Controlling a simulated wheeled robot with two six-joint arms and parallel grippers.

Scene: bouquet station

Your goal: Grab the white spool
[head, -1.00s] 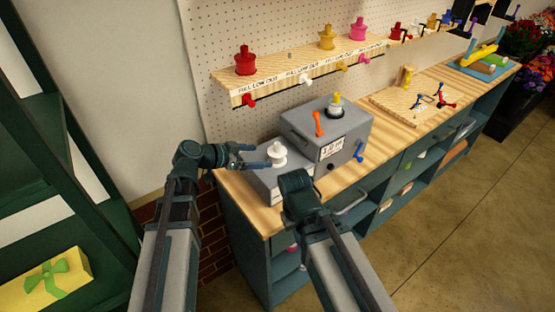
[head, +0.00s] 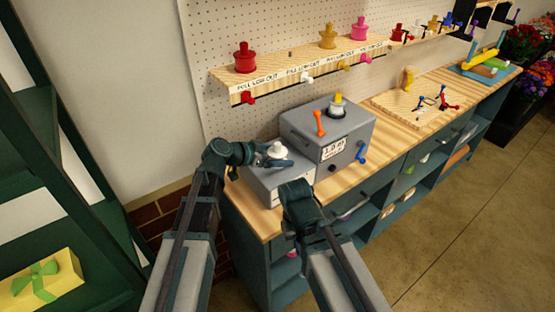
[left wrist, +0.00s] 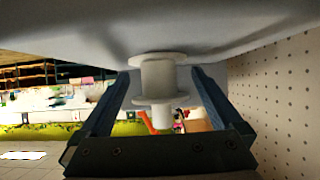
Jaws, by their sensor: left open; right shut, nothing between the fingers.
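The white spool (head: 277,150) stands on the low grey part of the machine (head: 270,185) at the near left end of the bench. My left gripper (head: 274,160) is open at the spool. In the left wrist view its two fingers lie on either side of the white spool (left wrist: 158,85), with the spool between them and small gaps still showing. My right gripper (head: 296,187) is shut and empty, just in front of the machine; its fingertips are hard to make out.
The taller grey box (head: 328,135) with an orange lever (head: 320,123) stands right behind the low part. A wooden shelf (head: 300,68) above holds red, yellow and pink spools. A wooden board (head: 405,100) with small parts lies further along the bench.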

